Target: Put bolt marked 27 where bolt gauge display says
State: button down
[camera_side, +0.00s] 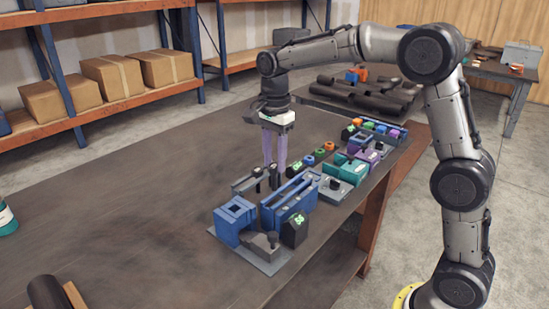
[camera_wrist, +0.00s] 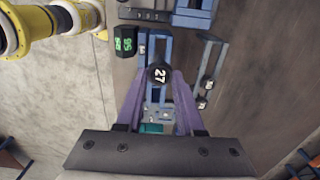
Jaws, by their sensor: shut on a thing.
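The bolt marked 27 (camera_wrist: 160,75) has a black head with a white number. It sits between the purple fingers of my gripper (camera_wrist: 158,82), which are shut on it. In the side view my gripper (camera_side: 275,168) points down, just behind the blue slotted frame (camera_side: 288,203); the bolt's lower end is hard to make out there. The dark gauge display (camera_side: 295,229) stands beside the frame's near end. It shows green digits in the wrist view (camera_wrist: 125,41), too small and turned to read surely. Other numbered bolts (camera_wrist: 206,86) stand in a grey rack (camera_side: 243,183).
A blue block with a square opening (camera_side: 235,220) stands on a grey plate at the near end. Teal and purple fixtures (camera_side: 350,168) and several coloured pieces line the table's right side. The table's left side (camera_side: 130,220) is largely clear.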

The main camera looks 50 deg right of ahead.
aim_at(275, 190)
jog(key=shift+f, duration=0.1)
jog(key=shift+f, duration=1.1)
jog(key=shift+f, duration=0.15)
jog(key=shift+f, duration=1.55)
jog(key=shift+f, duration=1.2)
jog(key=shift+c, duration=2.2)
grip_release()
